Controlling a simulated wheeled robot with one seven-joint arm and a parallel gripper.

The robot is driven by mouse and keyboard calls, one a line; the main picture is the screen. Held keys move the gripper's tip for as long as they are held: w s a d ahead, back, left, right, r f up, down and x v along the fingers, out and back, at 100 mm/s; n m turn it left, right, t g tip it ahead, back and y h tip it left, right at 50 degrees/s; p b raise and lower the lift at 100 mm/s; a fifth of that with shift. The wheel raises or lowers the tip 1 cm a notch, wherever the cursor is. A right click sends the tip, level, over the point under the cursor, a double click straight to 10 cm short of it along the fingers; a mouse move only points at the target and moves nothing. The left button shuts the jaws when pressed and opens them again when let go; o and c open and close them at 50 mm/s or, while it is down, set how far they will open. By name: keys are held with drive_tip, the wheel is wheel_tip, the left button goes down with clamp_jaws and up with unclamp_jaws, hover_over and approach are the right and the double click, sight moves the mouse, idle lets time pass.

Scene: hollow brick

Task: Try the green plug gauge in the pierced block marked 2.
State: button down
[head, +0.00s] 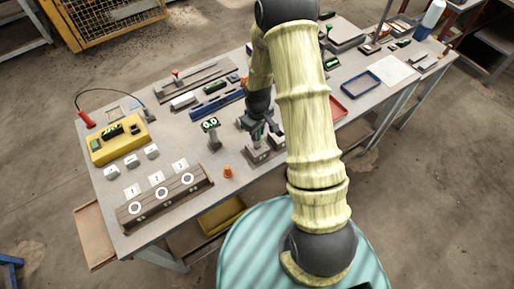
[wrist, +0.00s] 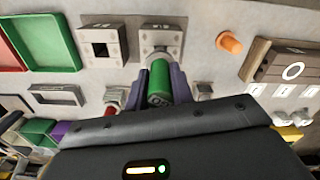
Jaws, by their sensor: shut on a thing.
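The green plug gauge (wrist: 159,84) is in my gripper (wrist: 160,76), whose purple fingers are shut on its sides. Its far end points at a grey pierced block (wrist: 161,40) in the wrist view; I cannot tell whether its tip is in the hole or just short of it. A second pierced block (wrist: 102,43) with a dark square opening stands to the left of it. In the head view my gripper (head: 262,130) is low over the two grey blocks (head: 258,155). The marks on the blocks are too small to read.
An orange cone (head: 228,171) stands close to the blocks. A rack with three white rings (head: 163,208) lies at the front left, with a yellow box (head: 117,140) behind. A small display (head: 211,124) reads 0.0. Red (head: 338,108) and blue (head: 360,84) trays lie right.

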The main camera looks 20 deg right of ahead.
drive_tip(key=shift+r+p, duration=1.6)
drive_tip(key=shift+r, duration=0.8)
